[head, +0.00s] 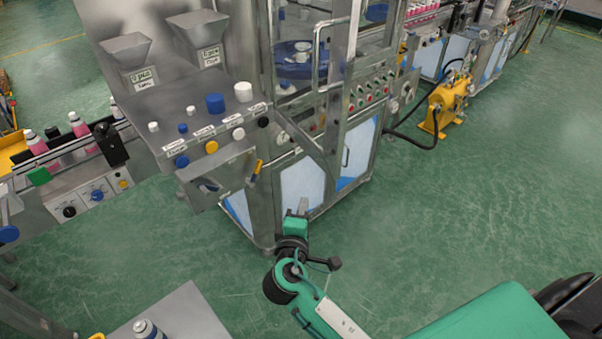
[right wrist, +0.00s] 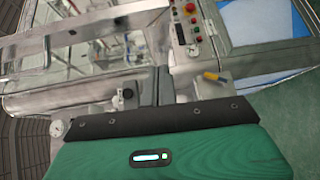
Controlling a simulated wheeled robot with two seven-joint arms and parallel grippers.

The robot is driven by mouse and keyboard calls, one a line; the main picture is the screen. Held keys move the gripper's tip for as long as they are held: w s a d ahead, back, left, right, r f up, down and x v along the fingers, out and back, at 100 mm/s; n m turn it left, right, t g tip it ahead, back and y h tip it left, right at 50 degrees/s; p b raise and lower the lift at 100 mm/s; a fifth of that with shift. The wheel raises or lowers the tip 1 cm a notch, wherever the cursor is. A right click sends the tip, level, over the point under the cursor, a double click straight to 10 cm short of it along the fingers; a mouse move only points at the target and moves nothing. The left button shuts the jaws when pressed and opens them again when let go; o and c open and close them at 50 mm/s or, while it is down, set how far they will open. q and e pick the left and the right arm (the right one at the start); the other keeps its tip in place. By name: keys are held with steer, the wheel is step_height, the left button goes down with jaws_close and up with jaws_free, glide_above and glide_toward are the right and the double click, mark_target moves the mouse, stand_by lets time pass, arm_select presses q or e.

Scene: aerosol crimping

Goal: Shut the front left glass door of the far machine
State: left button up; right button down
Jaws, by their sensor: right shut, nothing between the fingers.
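The far machine (head: 350,160) is a steel cabinet with a rotary table behind glass. A steel-framed glass door (head: 338,60) with a tall bar handle (head: 317,55) appears swung outward at its front; I cannot tell its exact angle. My right gripper (head: 302,206) is shut and empty, low in front of the machine's lower panels and apart from the door handle. In the right wrist view the gripper's dark fingers (right wrist: 165,88) point toward the machine's front. Framed glass (right wrist: 85,60) fills the left of that view. My left gripper is not seen.
A control panel with red and green buttons (head: 368,98) is right of the door. A steel shelf with blue and white caps (head: 214,103) juts out at left, beside a bottle conveyor (head: 75,150). A yellow pump (head: 440,105) stands at right. Green floor in front is clear.

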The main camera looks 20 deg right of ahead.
step_height(320, 180, up, 4)
steer(key=h, duration=0.1)
steer(key=p, duration=0.4)
glide_toward(329, 155)
steer(key=w, duration=0.5)
steer(key=d+p, duration=0.1)
steer(key=d, duration=0.2)
steer(key=shift+s+d+m+p, duration=0.15)
steer(key=shift+m+p, duration=0.15)
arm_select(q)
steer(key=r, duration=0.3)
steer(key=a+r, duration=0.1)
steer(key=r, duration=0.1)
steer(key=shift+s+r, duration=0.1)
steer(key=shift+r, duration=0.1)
arm_select(e)
steer(key=shift+d+f, duration=0.1)
steer(key=shift+d, duration=0.1)
